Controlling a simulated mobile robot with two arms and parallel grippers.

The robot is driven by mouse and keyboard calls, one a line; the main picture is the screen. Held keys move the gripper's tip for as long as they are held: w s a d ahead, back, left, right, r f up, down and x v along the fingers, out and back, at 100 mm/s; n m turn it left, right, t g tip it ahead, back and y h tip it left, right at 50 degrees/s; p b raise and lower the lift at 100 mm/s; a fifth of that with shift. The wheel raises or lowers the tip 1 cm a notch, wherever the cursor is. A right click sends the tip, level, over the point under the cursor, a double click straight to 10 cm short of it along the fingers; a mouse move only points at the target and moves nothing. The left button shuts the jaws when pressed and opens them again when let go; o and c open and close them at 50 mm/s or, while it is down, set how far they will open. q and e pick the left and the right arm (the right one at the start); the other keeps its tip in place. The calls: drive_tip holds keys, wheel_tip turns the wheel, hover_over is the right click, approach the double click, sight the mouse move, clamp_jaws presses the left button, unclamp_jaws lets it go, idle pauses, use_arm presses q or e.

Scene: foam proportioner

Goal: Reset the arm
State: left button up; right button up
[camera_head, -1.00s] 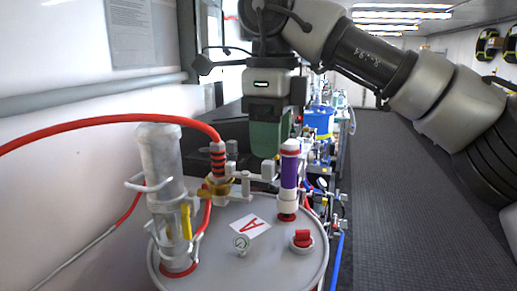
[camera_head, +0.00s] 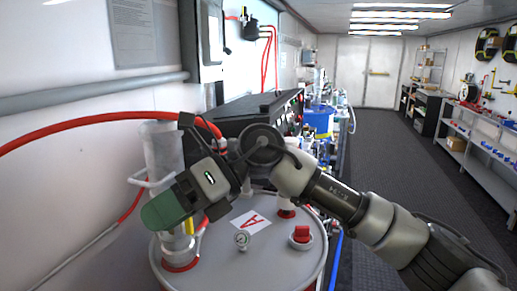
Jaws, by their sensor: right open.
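My right arm (camera_head: 335,197) comes in from the lower right and passes over the drum. My right gripper (camera_head: 165,209), with a green end, points to the lower left. It is open, with no held thing visible. In the picture it overlaps the grey pump cylinder (camera_head: 160,145) on the drum; I cannot tell whether they touch. The grey drum (camera_head: 275,265) stands below, with a white label bearing a red A (camera_head: 250,222) on its lid. My left gripper is not in view.
A gauge (camera_head: 242,239) and a red cap (camera_head: 302,233) sit on the drum lid. A red hose (camera_head: 80,128) crosses the left. A blue drum (camera_head: 320,122) stands behind. Shelves (camera_head: 485,150) line the right wall. The dark aisle floor (camera_head: 390,150) is clear.

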drive_tip(key=w+d+f+m+t+y, duration=0.2)
drive_tip(key=w+d+m+t+y, duration=0.25)
drive_tip(key=m+t, duration=0.9)
drive_tip(key=w+d+f+m+t+y, duration=0.25)
drive_tip(key=d+m+t, duration=0.25)
drive_tip(key=m+t, duration=0.8)
drive_tip(key=d+f+m+g+h, duration=0.2)
drive_tip(key=d+f+m+h, duration=0.55)
drive_tip(key=f+m, duration=0.2)
drive_tip(key=d+f+m+g+h, duration=0.2)
drive_tip(key=d+f+m+h, duration=0.6)
drive_tip(key=f, duration=0.3)
drive_tip(key=s+d+f+m+g+h, duration=0.1)
drive_tip(key=s+d+f+m+g, duration=0.15)
drive_tip(key=s+f+g, duration=0.4)
drive_tip(key=s+d+f+m+g+h, duration=0.1)
drive_tip(key=s+d+f+g, duration=0.2)
drive_tip(key=s, duration=0.7)
drive_tip(key=s+d+f+m+g+h, duration=0.1)
drive_tip(key=s+d+f+m+g, duration=0.15)
drive_tip(key=s+f, duration=0.45)
wheel_tip(320, 180, down, 25)
drive_tip(key=s+g, duration=0.2)
drive_tip(key=s+d+f+g, duration=0.1)
drive_tip(key=s+d+f, duration=0.2)
drive_tip(key=s+f, duration=1.3)
drive_tip(key=shift+s+d+f+n, duration=0.2)
drive_tip(key=shift+s+f+n, duration=0.05)
drive_tip(key=shift+n, duration=0.15)
